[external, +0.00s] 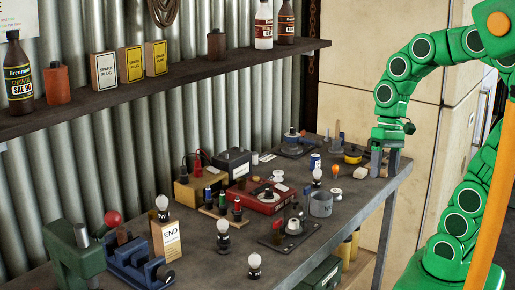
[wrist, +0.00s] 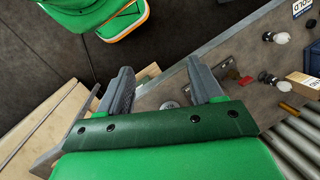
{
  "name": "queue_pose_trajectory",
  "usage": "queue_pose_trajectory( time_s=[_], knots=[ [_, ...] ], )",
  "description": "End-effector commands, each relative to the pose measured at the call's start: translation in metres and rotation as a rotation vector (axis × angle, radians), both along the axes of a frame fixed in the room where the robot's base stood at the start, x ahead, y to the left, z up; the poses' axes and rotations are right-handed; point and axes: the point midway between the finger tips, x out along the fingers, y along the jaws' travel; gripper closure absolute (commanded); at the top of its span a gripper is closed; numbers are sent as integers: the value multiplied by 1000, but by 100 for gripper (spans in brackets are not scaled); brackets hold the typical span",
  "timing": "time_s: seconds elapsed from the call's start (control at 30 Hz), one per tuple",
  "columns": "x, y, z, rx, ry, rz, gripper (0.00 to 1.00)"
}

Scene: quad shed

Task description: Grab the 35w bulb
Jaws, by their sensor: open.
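Several white bulbs in dark bases stand on the grey workbench (external: 185,240): one near the END box (external: 162,208), one at the front (external: 223,235), one at the front edge (external: 254,265) and one near the grey cup (external: 317,177). A small orange bulb (external: 335,171) stands by that last one. No wattage marking is readable, so I cannot tell which is 35w. My gripper (external: 384,163) is open and empty at the bench's far right end, apart from the bulbs. In the wrist view the open fingers (wrist: 163,88) hold nothing, and two white bulbs (wrist: 281,38) (wrist: 284,87) show at the right.
A red device (external: 262,200), a grey cup (external: 320,204), a blue vise (external: 138,260) and a green tool (external: 72,250) crowd the bench. A shelf (external: 200,68) with bottles and spark plug boxes runs above. A tall cabinet (external: 385,60) stands behind my arm.

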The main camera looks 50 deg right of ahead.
Motion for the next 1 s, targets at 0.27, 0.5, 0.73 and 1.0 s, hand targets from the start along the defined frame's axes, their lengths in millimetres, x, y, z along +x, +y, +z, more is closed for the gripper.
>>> queue_pose_trajectory(
  time_s=[0.27,0.5,0.73,1.0],
  knots=[
    [80,6,2,246,35,-449,34],
    [156,-25,10,482,97,-891,34],
    [221,-92,15,720,187,-1322,34],
    [257,-166,13,919,276,-1655,34]
  ],
)
